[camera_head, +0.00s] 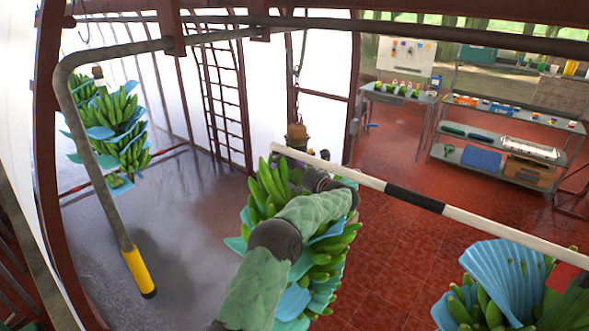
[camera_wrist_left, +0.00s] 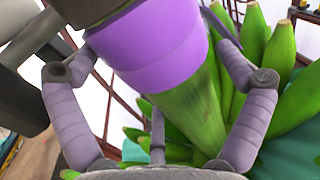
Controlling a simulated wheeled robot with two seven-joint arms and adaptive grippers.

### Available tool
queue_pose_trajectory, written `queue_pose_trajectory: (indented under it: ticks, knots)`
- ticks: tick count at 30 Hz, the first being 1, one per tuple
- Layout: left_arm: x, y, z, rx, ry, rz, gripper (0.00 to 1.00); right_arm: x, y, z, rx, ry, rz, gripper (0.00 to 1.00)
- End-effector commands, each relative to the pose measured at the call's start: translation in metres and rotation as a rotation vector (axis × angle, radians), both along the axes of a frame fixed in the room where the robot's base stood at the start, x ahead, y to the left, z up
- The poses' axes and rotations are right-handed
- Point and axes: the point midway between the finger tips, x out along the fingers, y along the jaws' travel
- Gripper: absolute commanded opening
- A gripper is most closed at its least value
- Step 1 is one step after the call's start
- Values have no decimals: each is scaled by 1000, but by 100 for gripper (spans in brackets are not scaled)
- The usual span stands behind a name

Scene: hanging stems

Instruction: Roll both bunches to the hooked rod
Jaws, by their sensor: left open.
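A middle bunch (camera_head: 335,240) of green bananas with blue sheets hangs in the head view, partly hidden behind my green-sleeved left arm. My left gripper (camera_head: 318,181) is at its top. In the left wrist view my left gripper (camera_wrist_left: 155,55) is open, with a finger on each side of the bunch's purple-wrapped stem (camera_wrist_left: 160,65); I cannot tell whether they touch it. A second bunch (camera_head: 492,298) hangs at the lower right, cut by the frame edge. A bent grey rod (camera_head: 90,150) with a yellow end hangs at left. My right gripper is not identifiable.
A black-and-white bar (camera_head: 412,198) runs from the middle bunch's top toward the lower right. More bunches (camera_head: 115,130) hang at far left behind the bent rod. An overhead rail (camera_head: 430,34) crosses the top. Shelves (camera_head: 505,120) stand at the back right. The red tiled floor (camera_head: 400,265) is clear.

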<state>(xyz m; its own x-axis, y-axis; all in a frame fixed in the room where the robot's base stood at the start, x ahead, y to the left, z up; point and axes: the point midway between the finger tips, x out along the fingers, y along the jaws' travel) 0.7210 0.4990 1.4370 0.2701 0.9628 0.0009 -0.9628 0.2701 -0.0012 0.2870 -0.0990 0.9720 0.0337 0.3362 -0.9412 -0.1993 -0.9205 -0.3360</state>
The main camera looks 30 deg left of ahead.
Motion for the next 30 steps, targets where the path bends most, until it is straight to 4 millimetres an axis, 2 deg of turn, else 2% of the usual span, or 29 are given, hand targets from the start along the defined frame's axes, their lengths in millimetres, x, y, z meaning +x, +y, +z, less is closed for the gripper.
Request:
queue_pose_trajectory:
  ticks: [4,8,21,30]
  knots:
    - [0,-4,0,-1,1,-2,100,0,0,0,0,0,0,0]
    - [-4,-18,0,-1,1,-4,100,0,0,0,0,0,0,0]
    - [-26,-97,0,0,1,-3,100,0,0,0,0,0,0,0]
    - [-33,-116,0,0,0,0,100,0,0,0,0,0,0,0]
